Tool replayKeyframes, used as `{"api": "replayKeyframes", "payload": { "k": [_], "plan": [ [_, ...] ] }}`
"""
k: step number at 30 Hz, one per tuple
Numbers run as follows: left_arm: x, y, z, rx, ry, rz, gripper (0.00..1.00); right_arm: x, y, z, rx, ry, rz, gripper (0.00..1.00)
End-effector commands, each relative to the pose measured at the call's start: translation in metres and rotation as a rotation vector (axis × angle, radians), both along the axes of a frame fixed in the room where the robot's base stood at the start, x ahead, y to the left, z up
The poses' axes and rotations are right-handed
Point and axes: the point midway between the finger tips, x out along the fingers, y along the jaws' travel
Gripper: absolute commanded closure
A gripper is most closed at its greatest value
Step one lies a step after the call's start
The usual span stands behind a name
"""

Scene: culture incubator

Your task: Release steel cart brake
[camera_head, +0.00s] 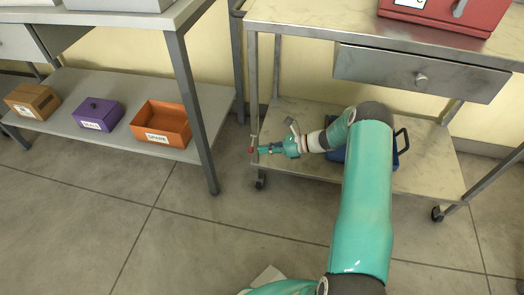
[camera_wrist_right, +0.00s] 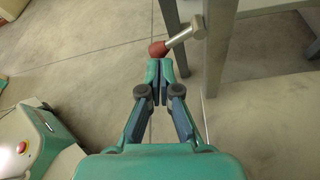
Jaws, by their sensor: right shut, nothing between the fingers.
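The steel cart (camera_head: 430,160) stands at the right in the head view, with a drawer under its top and casters at its legs. A brake lever (camera_wrist_right: 181,38) with a red knob (camera_wrist_right: 158,49) sticks out from a cart leg in the wrist view. The red knob also shows small in the head view (camera_head: 251,150). My right gripper (camera_wrist_right: 159,68) is shut and empty, its fingertips at or just short of the red knob; I cannot tell whether they touch. My left gripper is not in view.
A bench with a lower shelf (camera_head: 70,95) stands at the left, holding an orange bin (camera_head: 161,126), a purple box (camera_head: 98,114) and a brown box (camera_head: 32,100). A blue item with a dark handle lies on the cart's lower shelf, partly behind my arm. Open floor lies in front.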

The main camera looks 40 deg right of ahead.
Motion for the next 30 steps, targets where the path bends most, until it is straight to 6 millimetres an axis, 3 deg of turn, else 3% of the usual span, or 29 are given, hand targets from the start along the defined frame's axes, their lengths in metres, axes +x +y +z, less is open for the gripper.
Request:
{"api": "replayKeyframes", "payload": {
  "k": [1, 3, 15, 29, 30],
  "plan": [
    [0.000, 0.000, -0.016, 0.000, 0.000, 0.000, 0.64, -0.001, -0.005, -0.015, -0.001, -0.001, -0.001, 1.00],
    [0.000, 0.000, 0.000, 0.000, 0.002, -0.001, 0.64, -0.014, -0.012, 0.002, -0.002, 0.001, -0.004, 1.00],
    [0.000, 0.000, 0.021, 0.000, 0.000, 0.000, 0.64, -0.077, -0.039, 0.026, 0.000, 0.001, -0.001, 1.00],
    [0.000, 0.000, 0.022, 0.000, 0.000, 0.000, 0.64, -0.087, -0.042, 0.027, 0.000, 0.001, 0.001, 1.00],
    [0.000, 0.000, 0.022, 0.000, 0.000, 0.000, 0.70, -0.087, -0.042, 0.027, 0.000, 0.001, 0.002, 1.00]
  ]
}}
